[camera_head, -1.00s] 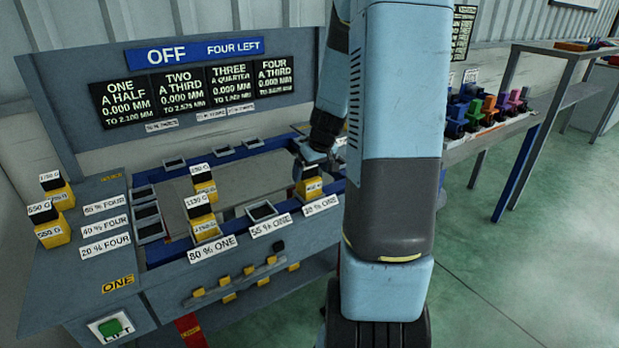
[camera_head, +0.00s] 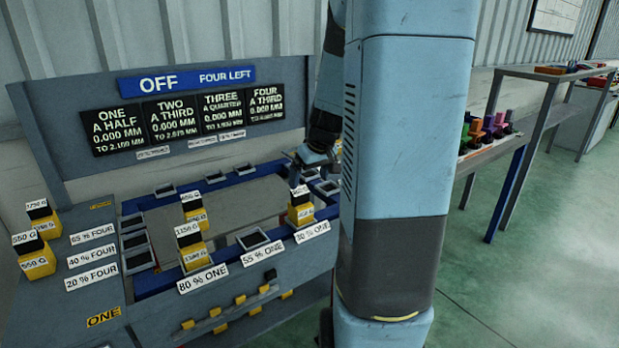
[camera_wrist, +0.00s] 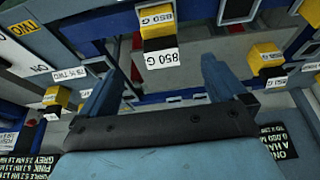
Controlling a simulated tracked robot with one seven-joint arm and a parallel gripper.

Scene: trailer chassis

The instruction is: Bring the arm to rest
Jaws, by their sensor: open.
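My gripper (camera_wrist: 160,85) is open and empty in the wrist view, its two blue-grey fingers spread apart. A yellow-and-black block labelled 850 G (camera_wrist: 157,35) lies beyond the fingertips, apart from them. In the head view, my gripper shows small and partly hidden behind my arm, just above a yellow-and-black block (camera_head: 300,212) at the 30 % ONE label. My blue arm stands upright in front of the right end of the bench (camera_head: 100,240).
Other weight blocks stand at the 80 % ONE spot (camera_head: 190,250) and on the left ledge (camera_head: 37,262). The sign panel (camera_head: 185,110) rises behind and reads OFF, FOUR LEFT. A table (camera_head: 550,75) stands at the right; the green floor there is clear.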

